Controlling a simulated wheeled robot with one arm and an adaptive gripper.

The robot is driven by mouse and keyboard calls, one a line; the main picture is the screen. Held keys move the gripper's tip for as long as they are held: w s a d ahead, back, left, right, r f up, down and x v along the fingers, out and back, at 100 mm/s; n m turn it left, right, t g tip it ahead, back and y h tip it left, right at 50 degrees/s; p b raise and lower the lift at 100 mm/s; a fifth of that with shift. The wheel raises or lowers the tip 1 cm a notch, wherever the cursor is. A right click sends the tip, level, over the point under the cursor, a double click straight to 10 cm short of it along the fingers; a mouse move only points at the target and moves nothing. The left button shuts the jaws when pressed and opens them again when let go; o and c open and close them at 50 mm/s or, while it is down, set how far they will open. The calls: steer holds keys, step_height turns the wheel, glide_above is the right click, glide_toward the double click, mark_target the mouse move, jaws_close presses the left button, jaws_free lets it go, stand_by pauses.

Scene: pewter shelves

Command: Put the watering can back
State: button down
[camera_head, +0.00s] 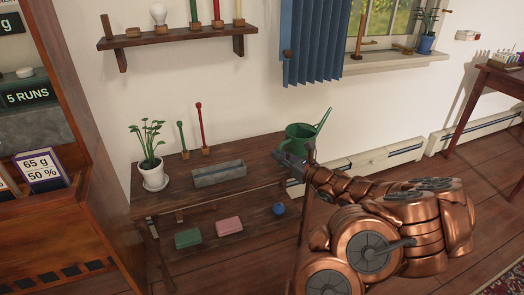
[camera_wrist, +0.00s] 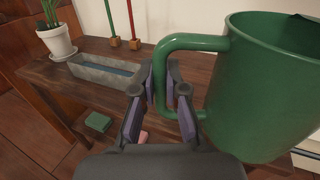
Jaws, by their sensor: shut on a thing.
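The green watering can (camera_head: 298,137) is held at the right end of the low dark wooden shelf table (camera_head: 262,150). Its spout points up and to the right. In the wrist view the can (camera_wrist: 262,85) fills the right side, with its looped handle on its left. My gripper (camera_head: 287,156) is shut on this handle; its two purple-padded fingers (camera_wrist: 165,88) sit on either side of it in the wrist view. The can looks upright. Whether its base touches the tabletop is hidden by my arm and gripper.
On the table stand a potted plant (camera_head: 153,176), a grey trough (camera_head: 219,174) and green and red sticks on wooden bases (camera_head: 206,151). The lower shelf holds a green box (camera_head: 188,238), a pink box (camera_head: 229,226) and a blue ball (camera_head: 279,209). Bare tabletop lies right of the trough.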

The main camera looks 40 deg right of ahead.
steer(key=shift+w+d+f+b, duration=0.15)
steer(key=shift+w+f+b, duration=0.55)
steer(key=shift+w, duration=1.5)
steer(key=shift+w+d+f+b, duration=0.2)
steer(key=shift+w+f+b, duration=0.5)
steer(key=shift+w, duration=1.55)
steer(key=shift+w+d+f+b, duration=0.15)
steer(key=shift+w+f+b, duration=0.55)
steer(key=shift+w, duration=1.5)
steer(key=shift+f, duration=0.3)
steer(key=c, duration=1.2)
jaws_free()
